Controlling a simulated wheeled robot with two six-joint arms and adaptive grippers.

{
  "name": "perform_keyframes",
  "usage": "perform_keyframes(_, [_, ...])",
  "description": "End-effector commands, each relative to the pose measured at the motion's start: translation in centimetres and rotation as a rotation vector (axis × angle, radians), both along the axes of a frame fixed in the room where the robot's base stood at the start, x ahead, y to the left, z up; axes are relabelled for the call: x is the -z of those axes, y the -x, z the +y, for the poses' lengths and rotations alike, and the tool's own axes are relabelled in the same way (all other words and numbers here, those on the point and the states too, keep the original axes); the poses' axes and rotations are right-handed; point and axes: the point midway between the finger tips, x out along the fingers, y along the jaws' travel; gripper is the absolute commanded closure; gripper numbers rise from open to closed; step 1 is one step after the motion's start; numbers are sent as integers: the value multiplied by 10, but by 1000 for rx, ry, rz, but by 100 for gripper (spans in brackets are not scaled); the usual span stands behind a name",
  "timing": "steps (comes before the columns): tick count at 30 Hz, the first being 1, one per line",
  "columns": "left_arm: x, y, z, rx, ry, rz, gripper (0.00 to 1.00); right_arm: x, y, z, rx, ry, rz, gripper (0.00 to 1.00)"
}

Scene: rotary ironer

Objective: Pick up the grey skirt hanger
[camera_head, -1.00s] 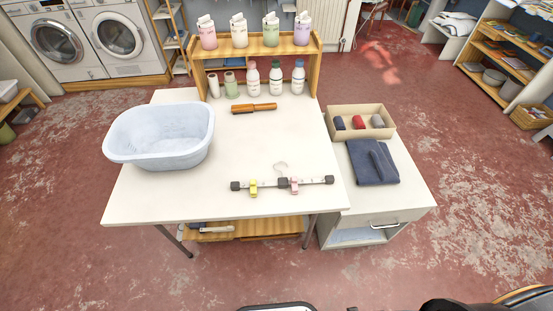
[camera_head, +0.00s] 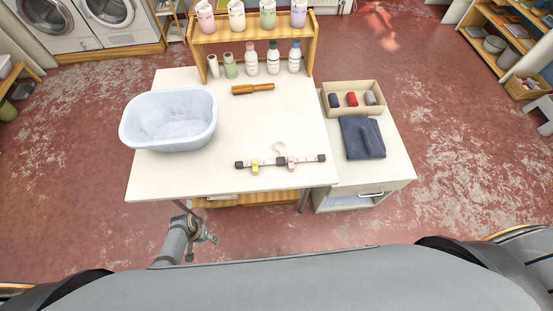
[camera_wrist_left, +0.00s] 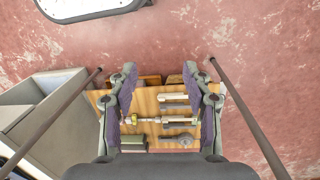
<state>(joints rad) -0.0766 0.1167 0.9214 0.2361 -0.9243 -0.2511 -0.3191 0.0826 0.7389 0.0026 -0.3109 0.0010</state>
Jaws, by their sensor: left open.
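The grey skirt hanger (camera_head: 262,162) lies on the white table near its front edge. It has a pale bar with dark ends, a yellow clip, a pink clip and a thin hook pointing toward the back. My left gripper (camera_head: 205,237) is in front of the table, below and to the left of the hanger, apart from it. In the left wrist view my left gripper (camera_wrist_left: 160,75) is open, with nothing held between its purple-padded fingers. My right gripper is not in view.
A pale blue basin (camera_head: 170,122) stands on the table's left. A box of rolled cloths (camera_head: 352,86) and folded navy cloth (camera_head: 352,138) are on the side cabinet. A wooden lower shelf (camera_wrist_left: 150,105) holds tools.

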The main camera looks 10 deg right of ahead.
Motion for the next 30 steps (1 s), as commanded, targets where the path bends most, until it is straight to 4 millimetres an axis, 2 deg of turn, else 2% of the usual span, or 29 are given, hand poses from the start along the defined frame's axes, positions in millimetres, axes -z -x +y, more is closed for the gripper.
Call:
perform_keyframes(1, [-24, -33, -7, 33, 48, 15, 49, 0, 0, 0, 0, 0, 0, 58])
perform_keyframes(3, [-60, -66, -20, 98, 131, 52, 49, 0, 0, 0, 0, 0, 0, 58])
perform_keyframes(5, [-94, -90, -31, 163, 203, 77, 49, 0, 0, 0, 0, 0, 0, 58])
perform_keyframes(8, [-155, -122, -46, 290, 321, 110, 49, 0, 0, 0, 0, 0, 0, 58])
perform_keyframes(9, [-181, -132, -52, 349, 367, 119, 49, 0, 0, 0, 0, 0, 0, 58])
perform_keyframes(11, [-190, -149, -63, 507, 386, 45, 49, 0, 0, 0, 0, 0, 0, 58])
perform_keyframes(15, [-220, -194, -82, 875, 385, -140, 49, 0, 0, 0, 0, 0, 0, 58])
perform_keyframes(21, [-258, -240, -101, 1279, 338, -331, 49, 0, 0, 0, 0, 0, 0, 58])
perform_keyframes(25, [-269, -251, -107, 1401, 314, -384, 49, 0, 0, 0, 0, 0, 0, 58])
perform_keyframes(30, [-270, -254, -109, 1428, 309, -394, 49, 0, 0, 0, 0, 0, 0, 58])
